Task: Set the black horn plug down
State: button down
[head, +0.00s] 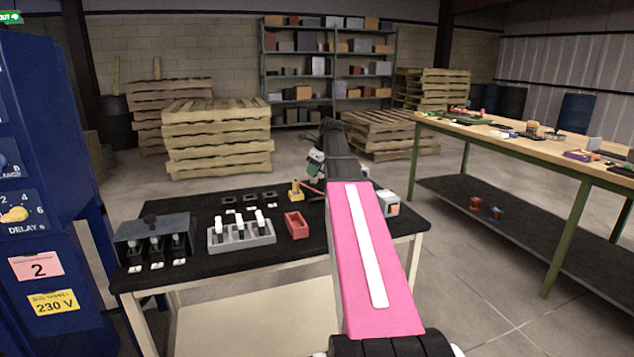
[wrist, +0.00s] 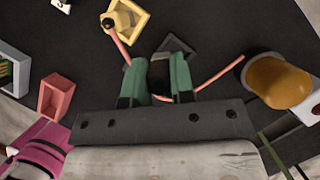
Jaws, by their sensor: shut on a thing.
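The black horn plug (wrist: 160,73) sits between the green fingers of my gripper (wrist: 160,80) in the wrist view. The gripper is shut on it, over the black table (wrist: 215,35). A dark square piece (wrist: 178,44) lies just beyond the fingertips, partly hidden. I cannot tell whether the plug touches the table. A red lead (wrist: 118,45) runs at the left up to a yellow block (wrist: 127,18), and another red strand (wrist: 215,76) reaches right.
A red tray (head: 297,226), a grey rack (head: 262,239) with white-topped pieces and a grey box (head: 128,251) stand left on the table. A long workbench (head: 520,146) stands farther right.

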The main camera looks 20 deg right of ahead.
jog(key=shift+w+d+f, duration=0.2)
jog(key=shift+d+f, duration=0.2)
jog(key=shift+d, duration=0.25)
jog(key=shift+f, duration=2)
jog(key=shift+f, duration=0.1)
jog(key=c, duration=1)
grip_release()
jog(key=v, duration=1.2)
